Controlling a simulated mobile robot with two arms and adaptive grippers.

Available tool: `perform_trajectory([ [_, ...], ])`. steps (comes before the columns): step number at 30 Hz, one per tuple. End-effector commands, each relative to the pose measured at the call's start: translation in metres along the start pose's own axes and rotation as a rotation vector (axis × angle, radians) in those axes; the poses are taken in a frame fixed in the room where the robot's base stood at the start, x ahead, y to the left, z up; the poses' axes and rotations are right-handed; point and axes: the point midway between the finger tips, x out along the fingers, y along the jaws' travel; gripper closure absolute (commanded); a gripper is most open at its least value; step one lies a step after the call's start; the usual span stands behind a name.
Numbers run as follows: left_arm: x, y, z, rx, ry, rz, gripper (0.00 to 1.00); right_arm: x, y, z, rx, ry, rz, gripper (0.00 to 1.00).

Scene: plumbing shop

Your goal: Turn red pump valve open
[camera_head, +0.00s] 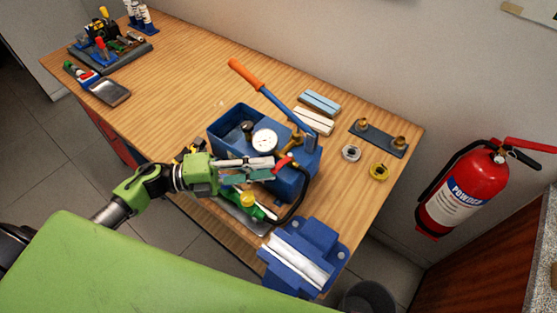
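The blue pump (291,181) stands on the wooden bench, with an open tank, a round white gauge (264,140) and a long lever with an orange handle (246,75). Its small red valve (284,161) is on the near right side of the gauge. My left gripper (273,167) reaches in from the left, low beside the gauge. Its two fingers are apart, with the tips close to the red valve. I cannot tell whether they touch it. My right gripper is not in view.
A black hose (304,197) curves down from the pump. A blue vise (300,256) is at the near bench edge. Fittings plate (378,138), tape rolls (380,172) and boxes (320,102) lie right. A fire extinguisher (464,187) hangs right. The bench's left middle is clear.

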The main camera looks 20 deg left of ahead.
Motion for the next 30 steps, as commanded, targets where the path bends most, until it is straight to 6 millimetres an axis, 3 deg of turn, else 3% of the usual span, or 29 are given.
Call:
perform_trajectory([
  [7, 0.032, -0.002, 0.001, -0.001, -0.002, -0.001, 0.75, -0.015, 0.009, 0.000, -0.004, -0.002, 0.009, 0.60],
  [18, 0.039, 0.001, 0.000, -0.001, -0.001, 0.001, 0.75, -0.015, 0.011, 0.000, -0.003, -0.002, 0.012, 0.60],
  [19, 0.038, 0.001, 0.000, -0.001, -0.001, 0.001, 0.78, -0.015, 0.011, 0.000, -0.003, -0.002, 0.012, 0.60],
  [21, 0.038, 0.001, 0.000, -0.001, -0.001, 0.001, 0.96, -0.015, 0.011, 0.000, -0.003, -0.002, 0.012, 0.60],
  [22, 0.038, 0.001, 0.000, -0.001, -0.001, 0.001, 1.00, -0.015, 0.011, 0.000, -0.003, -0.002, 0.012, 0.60],
  [30, 0.038, 0.001, 0.000, -0.002, -0.006, 0.001, 1.00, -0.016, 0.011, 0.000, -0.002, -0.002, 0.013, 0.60],
])
